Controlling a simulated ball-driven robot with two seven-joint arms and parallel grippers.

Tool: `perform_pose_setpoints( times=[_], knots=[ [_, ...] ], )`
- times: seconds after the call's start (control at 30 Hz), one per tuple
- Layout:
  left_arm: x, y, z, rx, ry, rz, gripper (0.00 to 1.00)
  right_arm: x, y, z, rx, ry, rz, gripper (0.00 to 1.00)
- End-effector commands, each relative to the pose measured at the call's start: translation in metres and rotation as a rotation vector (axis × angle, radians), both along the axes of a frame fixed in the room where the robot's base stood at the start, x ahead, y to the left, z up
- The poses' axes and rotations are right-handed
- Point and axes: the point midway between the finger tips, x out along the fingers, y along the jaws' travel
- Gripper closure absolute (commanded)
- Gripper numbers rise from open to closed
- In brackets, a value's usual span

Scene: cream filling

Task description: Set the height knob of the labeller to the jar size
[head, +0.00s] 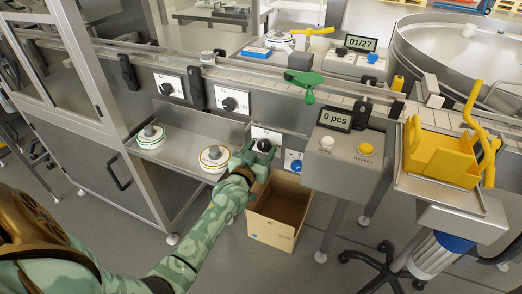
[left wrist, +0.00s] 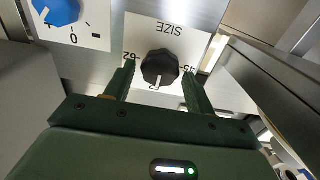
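My left gripper (head: 258,158) is at the SIZE panel (head: 266,134) on the machine's front. In the left wrist view, its two fingers (left wrist: 158,92) stand open on either side of a black knob (left wrist: 160,68). Gaps show between knob and fingers; contact is not visible. The knob's white mark points toward the bottom of that picture. The word SIZE appears upside down, with partly hidden numbers at the sides. Two more black knobs, the left (head: 168,89) and the middle one (head: 230,103), sit on white panels higher up. My right gripper is not in view.
A blue knob (head: 294,164) is right of the SIZE panel. A cardboard box (head: 272,229) stands below. A grey box with a "0 pcs" display (head: 334,120) is nearby.

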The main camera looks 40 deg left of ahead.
Motion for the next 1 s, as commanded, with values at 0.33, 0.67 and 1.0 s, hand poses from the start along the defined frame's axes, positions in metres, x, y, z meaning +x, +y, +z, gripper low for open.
perform_pose_setpoints(
  times=[0.33,0.67,1.0],
  knots=[
    [0.000,0.000,0.000,-0.006,-0.001,0.000,0.81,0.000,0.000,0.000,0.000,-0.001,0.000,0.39],
    [0.000,0.001,0.003,-0.126,-0.030,-0.001,0.81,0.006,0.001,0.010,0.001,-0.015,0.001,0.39],
    [-0.001,0.002,0.002,-0.417,-0.101,-0.001,0.81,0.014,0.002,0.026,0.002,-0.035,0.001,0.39]
  ],
)
